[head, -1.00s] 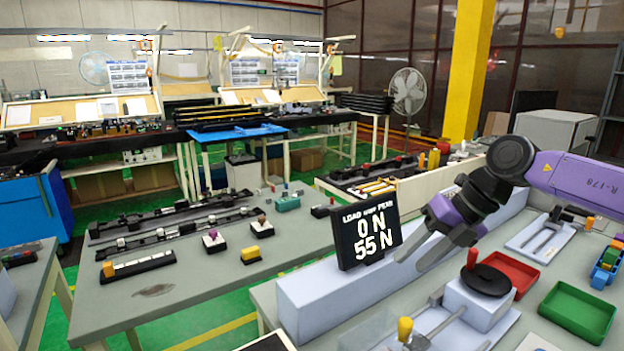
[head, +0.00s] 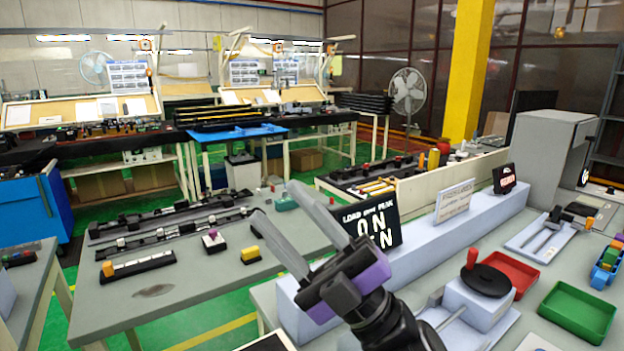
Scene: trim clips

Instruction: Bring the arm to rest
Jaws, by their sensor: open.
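My gripper (head: 283,222) is in the lower middle of the head view. Its two long grey fingers point up and to the left, well spread, with nothing between them. A purple and dark wrist (head: 362,290) carries it, and my dark arm runs down to the bottom edge. The gripper is in front of the display reading "LOAD" and "PEAK" (head: 384,215) and covers part of its lower digits. The fingers look raised above the bench; their exact height cannot be told.
A pale blue raised ledge (head: 430,240) runs behind a press with a black wheel and red knob (head: 486,280). A red tray (head: 508,270) and a green tray (head: 577,312) lie at the right. A grey table (head: 150,300) with black rails stands at the left.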

